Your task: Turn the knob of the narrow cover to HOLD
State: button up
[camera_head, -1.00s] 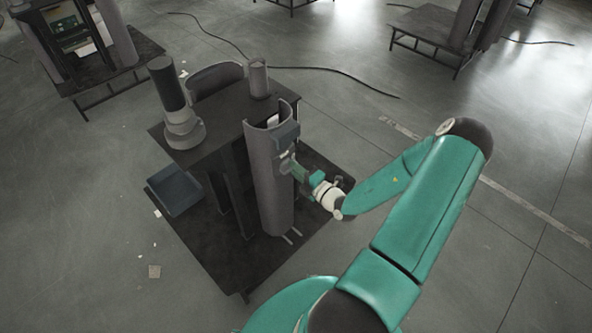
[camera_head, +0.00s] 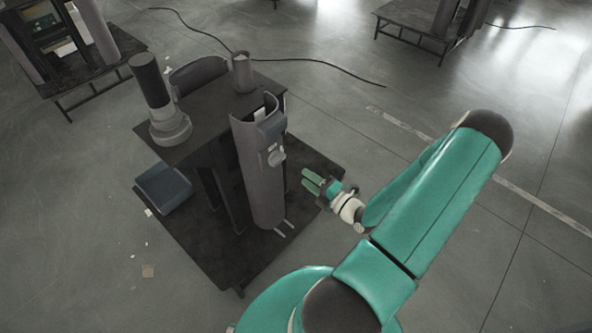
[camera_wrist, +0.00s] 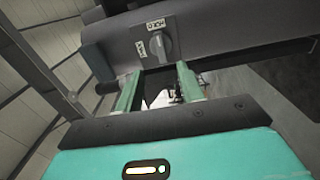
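The narrow cover (camera_head: 257,180) is a tall, dark grey curved panel standing upright at the table's front right corner. Its grey knob (camera_head: 276,155) sits on a small plate near the top. In the wrist view the knob (camera_wrist: 161,46) has two white labels beside it; the upper label (camera_wrist: 155,25) seems to read HOLD, and the other (camera_wrist: 142,49) is too small to read surely. Which label the knob points to I cannot tell. My gripper (camera_head: 307,180) is open and empty, right of the cover and apart from the knob. Its green fingers (camera_wrist: 156,76) show below the knob in the wrist view.
A dark table (camera_head: 205,112) carries a cylinder on a round grey base (camera_head: 170,128), a curved dark cover (camera_head: 200,74) and a small grey cylinder (camera_head: 243,73). A blue-grey bin (camera_head: 163,188) stands at left.

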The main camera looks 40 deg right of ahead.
jog(key=shift+s+d, duration=0.15)
jog(key=shift+s, duration=1.45)
jog(key=w+a+r+n+g+y, duration=0.1)
jog(key=a+r+n+g+y, duration=0.3)
jog(key=a+r+n+g, duration=0.7)
jog(key=w+a+r+n+g+y, duration=0.1)
jog(key=a+r+n+g+y, duration=0.45)
jog(key=n, duration=1.15)
jog(key=s+a+r+n+t+h, duration=0.1)
jog(key=s+a+r+n+h, duration=0.1)
jog(key=r+n, duration=0.4)
jog(key=s+a+r+n+t+h, duration=0.2)
jog(key=a+r+n+h, duration=0.2)
jog(key=n, duration=0.6)
jog(key=s+a+r+n+t+h, duration=0.1)
jog(key=s+a+r+n+h, duration=0.2)
jog(key=r+n+h, duration=0.3)
notch_tip(320, 180, up, 2)
jog(key=n, duration=0.2)
jog(key=shift+a+n, duration=0.3)
jog(key=shift+a, duration=0.05)
jog(key=shift+d, duration=0.2)
